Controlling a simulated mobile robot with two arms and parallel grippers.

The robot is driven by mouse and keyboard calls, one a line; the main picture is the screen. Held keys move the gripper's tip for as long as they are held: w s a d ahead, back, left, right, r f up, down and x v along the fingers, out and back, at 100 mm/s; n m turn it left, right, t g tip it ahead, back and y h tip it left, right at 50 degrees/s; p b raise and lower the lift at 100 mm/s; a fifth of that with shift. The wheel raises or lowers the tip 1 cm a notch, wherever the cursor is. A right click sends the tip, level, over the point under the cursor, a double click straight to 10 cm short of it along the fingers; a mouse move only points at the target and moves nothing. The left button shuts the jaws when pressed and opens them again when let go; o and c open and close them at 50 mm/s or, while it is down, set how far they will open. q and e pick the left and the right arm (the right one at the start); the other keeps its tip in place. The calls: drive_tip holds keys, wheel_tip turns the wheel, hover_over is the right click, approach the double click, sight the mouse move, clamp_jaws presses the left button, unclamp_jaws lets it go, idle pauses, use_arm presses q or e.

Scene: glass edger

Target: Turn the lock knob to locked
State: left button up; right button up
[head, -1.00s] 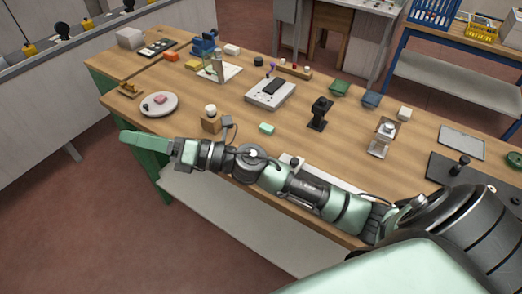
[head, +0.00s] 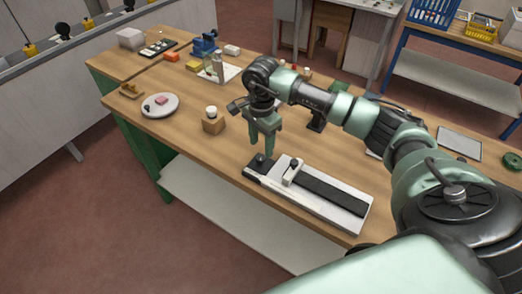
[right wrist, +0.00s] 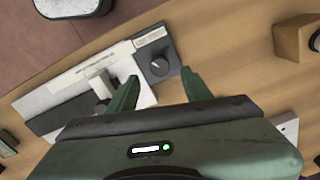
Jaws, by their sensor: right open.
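The lock knob (head: 261,159) is a small round black knob on the dark plate at the left end of the glass edger (head: 345,212). In the right wrist view the knob (right wrist: 159,67) shows a pale pointer mark, and the plate has a white label. My right gripper (head: 262,152) points down just above the knob, open and empty. In the right wrist view its fingertips (right wrist: 160,76) appear on either side of the knob; contact cannot be told. My left gripper is not in view.
A light sliding block (head: 292,172) with a dark knob stands on the edger close to the lock knob. A wooden block with a white ball (head: 212,120) stands to the left. A plate (head: 159,106) lies farther left. The table's front edge runs close to the edger.

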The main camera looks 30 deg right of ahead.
sight(261, 157)
drive_tip(key=shift+f+p, duration=0.55)
drive_tip(key=shift+f, duration=1.7)
clamp_jaws()
